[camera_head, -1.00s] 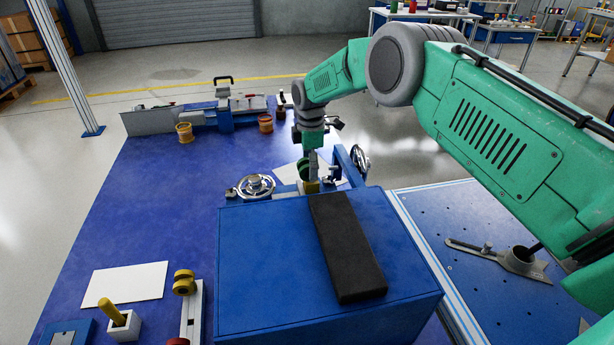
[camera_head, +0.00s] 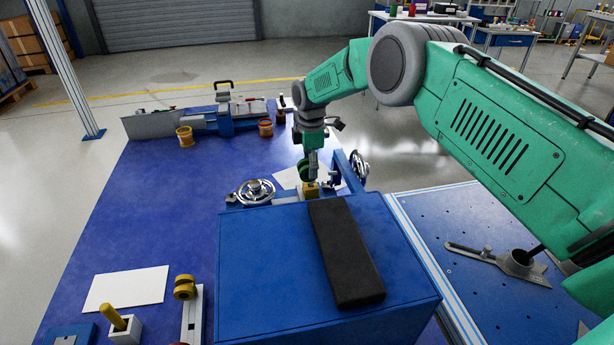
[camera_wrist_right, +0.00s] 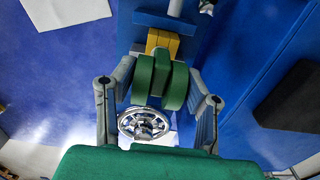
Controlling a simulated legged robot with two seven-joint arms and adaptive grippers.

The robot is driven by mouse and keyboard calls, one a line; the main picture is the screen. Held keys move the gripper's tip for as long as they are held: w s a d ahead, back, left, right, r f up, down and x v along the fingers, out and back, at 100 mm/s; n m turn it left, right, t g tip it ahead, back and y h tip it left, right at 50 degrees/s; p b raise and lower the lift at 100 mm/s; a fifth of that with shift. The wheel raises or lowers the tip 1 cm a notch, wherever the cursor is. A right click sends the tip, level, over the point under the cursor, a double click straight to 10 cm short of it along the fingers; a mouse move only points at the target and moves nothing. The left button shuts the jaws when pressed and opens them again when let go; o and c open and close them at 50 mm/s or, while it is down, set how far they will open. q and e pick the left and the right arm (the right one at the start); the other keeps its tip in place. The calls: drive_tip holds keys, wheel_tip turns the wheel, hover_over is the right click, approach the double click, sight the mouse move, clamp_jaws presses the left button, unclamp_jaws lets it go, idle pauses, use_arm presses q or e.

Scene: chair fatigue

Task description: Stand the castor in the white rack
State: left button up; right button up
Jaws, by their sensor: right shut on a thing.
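The castor (camera_wrist_right: 161,82) has twin green wheels and shows between the grey fingers of my right gripper (camera_wrist_right: 160,92) in the right wrist view. My right gripper is shut on it. A yellow block (camera_wrist_right: 163,42) is directly beyond the wheels; I cannot tell whether it touches the castor. In the head view the green castor (camera_head: 304,170) is partly hidden by my right gripper (camera_head: 312,172), behind the blue box. A white strip that looks like the rack (camera_head: 192,322) stands at the lower left, with a yellow-wheeled piece at its far end. My left gripper is not in view.
A blue box (camera_head: 265,260) with a black pad (camera_head: 345,255) stands between the rack and my gripper. Chrome handwheels (camera_head: 256,191) flank the gripper. A white sheet (camera_head: 127,288) and a white block with a yellow peg (camera_head: 124,328) lie left. The blue mat's middle left is clear.

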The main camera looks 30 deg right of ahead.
drive_tip(key=shift+r+p, duration=0.65)
drive_tip(key=shift+r, duration=0.4)
drive_tip(key=shift+r+p, duration=1.4)
drive_tip(key=shift+r, duration=0.6)
